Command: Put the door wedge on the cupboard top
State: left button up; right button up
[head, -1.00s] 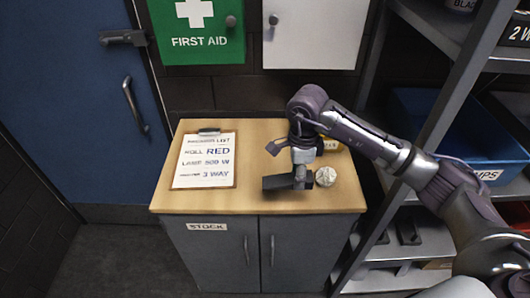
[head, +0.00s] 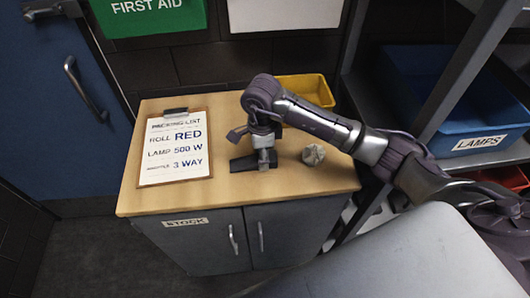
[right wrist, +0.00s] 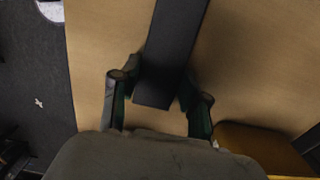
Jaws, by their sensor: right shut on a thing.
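The door wedge is a dark, long block (head: 243,163) at the middle of the wooden cupboard top (head: 240,190), right of the clipboard. My right gripper (head: 265,160) points down and is shut on it. In the right wrist view the wedge (right wrist: 172,50) lies between the two fingers (right wrist: 160,100), with the wood close below. I cannot tell whether its underside touches the wood. My left gripper is not in view.
A clipboard with a packing list (head: 175,150) lies on the left of the top. A yellow bin (head: 300,88) stands at the back right. A shelf with a blue lamps bin (head: 455,100) is at the right.

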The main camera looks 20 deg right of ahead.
jog(key=shift+w+d, duration=0.1)
jog(key=shift+w, duration=0.05)
jog(key=shift+s+a, duration=0.25)
jog(key=shift+s, duration=0.05)
jog(key=o, duration=0.9)
jog(key=shift+o, duration=1.4)
jog(key=shift+w+d, duration=0.1)
jog(key=shift+w, duration=0.05)
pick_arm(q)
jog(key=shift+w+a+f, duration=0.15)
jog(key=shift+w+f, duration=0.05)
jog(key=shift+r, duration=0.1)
